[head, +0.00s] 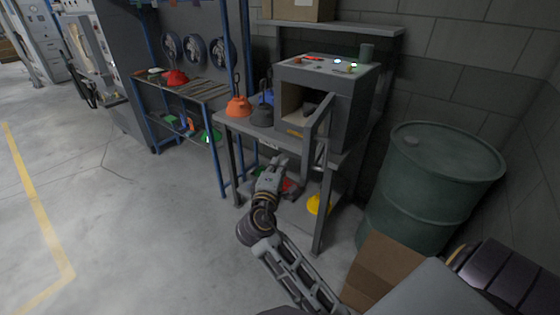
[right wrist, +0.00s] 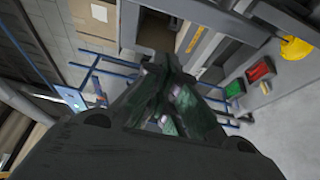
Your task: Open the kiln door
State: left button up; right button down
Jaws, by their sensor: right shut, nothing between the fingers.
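The kiln (head: 352,98) is a grey box on a metal table (head: 268,133). Its door (head: 318,128) stands swung outward on the right side of the front, and the dark chamber (head: 292,100) shows behind it. My right gripper (head: 279,161) is shut and empty, in front of and below the kiln, apart from the door. In the right wrist view the closed fingers (right wrist: 160,72) point toward the kiln's front, where an orange label (right wrist: 196,38) shows. My left gripper is not in view.
A yellow hood (head: 318,204) is on the lower shelf. A green drum (head: 425,185) and cardboard box (head: 380,270) stand at right. The floor at left is clear.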

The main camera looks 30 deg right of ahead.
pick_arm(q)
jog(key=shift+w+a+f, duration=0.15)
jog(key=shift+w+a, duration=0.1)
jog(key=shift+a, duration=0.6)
pick_arm(e)
jog(key=v, duration=0.4)
jog(key=shift+s+d, duration=0.15)
jog(key=shift+d, duration=0.1)
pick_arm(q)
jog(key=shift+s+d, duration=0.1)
